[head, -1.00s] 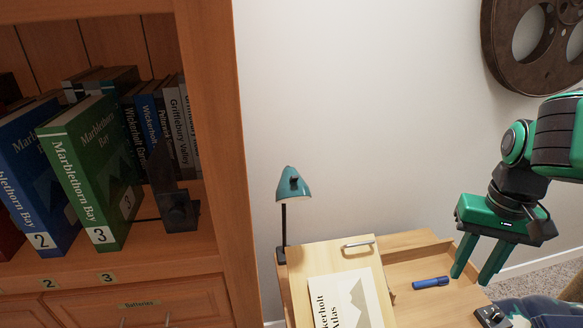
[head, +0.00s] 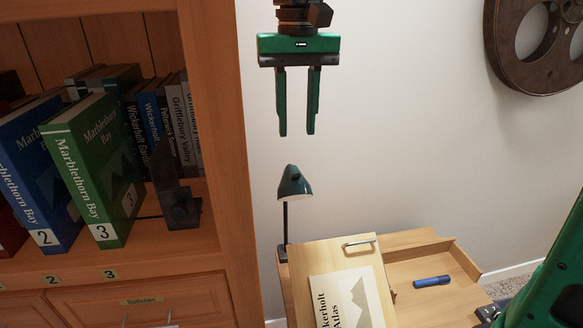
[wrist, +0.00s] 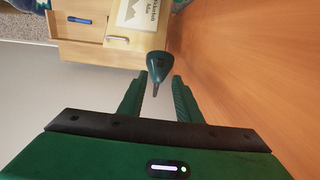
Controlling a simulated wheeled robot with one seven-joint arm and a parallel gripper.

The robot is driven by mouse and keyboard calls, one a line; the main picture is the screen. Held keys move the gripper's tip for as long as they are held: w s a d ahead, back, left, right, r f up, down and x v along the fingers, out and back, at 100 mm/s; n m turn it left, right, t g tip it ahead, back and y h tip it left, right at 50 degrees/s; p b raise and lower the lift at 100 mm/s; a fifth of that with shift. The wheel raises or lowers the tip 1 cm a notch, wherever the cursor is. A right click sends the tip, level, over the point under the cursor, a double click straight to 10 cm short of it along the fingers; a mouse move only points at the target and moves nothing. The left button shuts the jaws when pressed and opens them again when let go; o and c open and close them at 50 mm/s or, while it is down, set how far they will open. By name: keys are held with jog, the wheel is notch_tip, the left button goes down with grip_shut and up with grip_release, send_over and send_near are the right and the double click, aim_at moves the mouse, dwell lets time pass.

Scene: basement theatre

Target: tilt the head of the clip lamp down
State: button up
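The clip lamp's teal head (head: 293,184) sits on a thin dark post clipped at the back left edge of the desk. The head faces forward and slightly down. It also shows in the wrist view (wrist: 158,65), just beyond and between the fingertips. My gripper (head: 297,134) hangs above the lamp head in the head view, fingers pointing down. In the wrist view my gripper (wrist: 157,78) has its fingers apart with nothing between them. A gap shows between the fingertips and the lamp head in the head view.
The desk (head: 410,262) holds a slanted board with an atlas (head: 345,300) and a handle (head: 358,243). A blue marker (head: 432,282) lies on the right of the desk. A wooden bookcase (head: 225,150) with books stands close on the left. A film reel (head: 535,45) hangs on the wall.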

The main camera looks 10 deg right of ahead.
aim_at(296, 168)
notch_tip(296, 168, down, 11)
jog(key=shift+r, duration=0.2)
dwell(0.3)
